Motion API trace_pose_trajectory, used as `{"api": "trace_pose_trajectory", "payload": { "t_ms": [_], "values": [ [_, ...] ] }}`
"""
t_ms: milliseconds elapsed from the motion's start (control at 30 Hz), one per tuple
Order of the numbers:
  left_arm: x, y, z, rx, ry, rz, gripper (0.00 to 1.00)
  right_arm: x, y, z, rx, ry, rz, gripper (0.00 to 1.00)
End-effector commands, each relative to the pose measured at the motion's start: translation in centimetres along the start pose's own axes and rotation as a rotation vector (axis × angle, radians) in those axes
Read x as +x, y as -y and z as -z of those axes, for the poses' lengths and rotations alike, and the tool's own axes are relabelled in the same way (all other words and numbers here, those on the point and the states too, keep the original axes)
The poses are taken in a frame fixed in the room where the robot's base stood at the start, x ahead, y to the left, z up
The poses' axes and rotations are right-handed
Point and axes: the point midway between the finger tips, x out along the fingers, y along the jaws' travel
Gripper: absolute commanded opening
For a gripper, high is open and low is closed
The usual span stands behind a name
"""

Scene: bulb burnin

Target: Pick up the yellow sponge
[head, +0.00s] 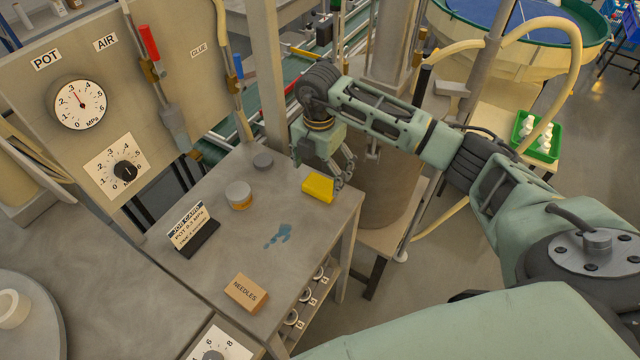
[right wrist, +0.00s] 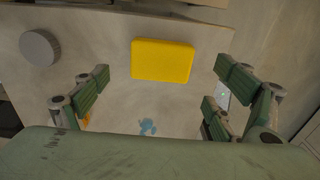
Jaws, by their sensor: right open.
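The yellow sponge (head: 318,187) lies flat on the grey workbench (head: 215,275), near its right edge. In the right wrist view the sponge (right wrist: 162,60) is a yellow rounded block on the bare bench top. My right gripper (head: 338,176) is over the bench beside the sponge, with its fingers pointing down. In the right wrist view its green fingers are spread wide and empty. The sponge shows beyond the fingertips, between their two sides, with no contact visible. My left gripper is in neither view.
A blue spill (head: 278,236) lies in front of the sponge. A grey-lidded tin (head: 239,195), a dark grey disc (head: 263,160), a job card (head: 188,228) and a needles box (head: 246,293) are also on the bench. A large drum (head: 375,190) stands to the right.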

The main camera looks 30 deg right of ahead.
Motion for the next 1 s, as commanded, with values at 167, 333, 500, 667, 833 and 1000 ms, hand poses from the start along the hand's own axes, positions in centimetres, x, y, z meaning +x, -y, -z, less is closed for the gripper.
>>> {"api": "trace_pose_trajectory", "payload": {
  "t_ms": [167,333,500,667,833,1000],
  "values": [
    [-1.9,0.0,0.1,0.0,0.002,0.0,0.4,2.4,0.3,-0.3,0.0,-0.003,0.005,0.88],
    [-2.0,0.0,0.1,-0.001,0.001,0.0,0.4,4.3,0.2,-0.3,-0.001,-0.002,0.0,0.88],
    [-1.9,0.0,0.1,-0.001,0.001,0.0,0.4,4.6,0.2,-0.3,-0.001,-0.001,-0.001,0.88],
    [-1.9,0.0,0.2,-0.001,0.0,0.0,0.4,4.6,0.1,-0.3,-0.002,-0.002,-0.002,0.81],
    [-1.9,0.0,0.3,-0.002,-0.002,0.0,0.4,4.6,0.1,-0.3,-0.002,-0.002,-0.002,0.66],
    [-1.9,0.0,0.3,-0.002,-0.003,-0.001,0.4,4.5,0.1,-0.3,-0.002,-0.002,-0.002,0.52]
  ]
}}
